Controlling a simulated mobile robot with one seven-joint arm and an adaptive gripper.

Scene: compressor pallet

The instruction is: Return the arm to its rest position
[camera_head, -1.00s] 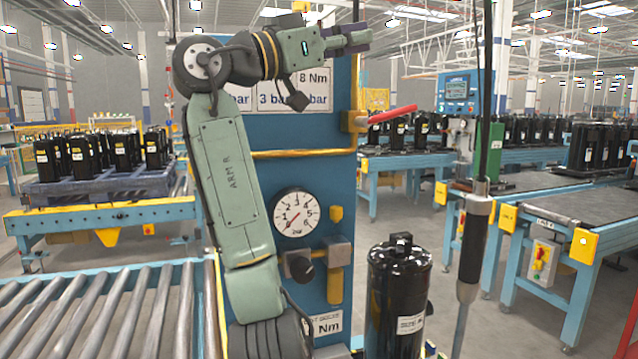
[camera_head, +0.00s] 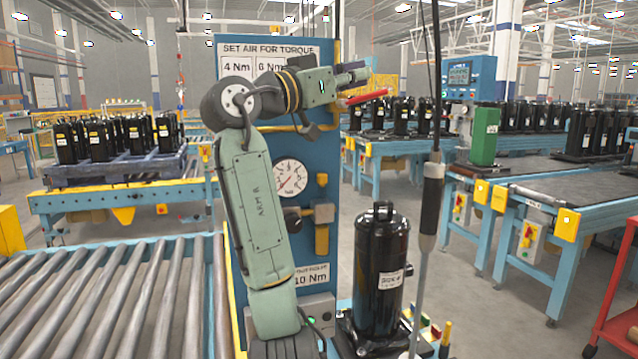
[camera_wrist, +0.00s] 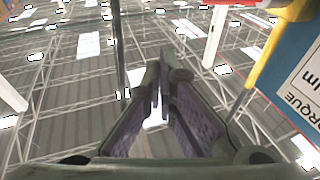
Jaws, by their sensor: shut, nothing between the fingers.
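My green arm stands upright in the middle of the head view, its elbow bent and its forearm pointing right. My gripper (camera_head: 356,76) is at the upper right end of the arm, in front of the blue torque panel (camera_head: 262,215). In the wrist view my gripper (camera_wrist: 163,62) points up toward the ceiling trusses. Its purple-padded fingers come together at the tips with nothing between them.
A red handle (camera_head: 362,97) sits just below my gripper. A black compressor (camera_head: 381,265) stands right of the arm, beside a hanging tool (camera_head: 431,195). A roller conveyor (camera_head: 110,290) lies at left. The panel's edge (camera_wrist: 285,50) is close at right in the wrist view.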

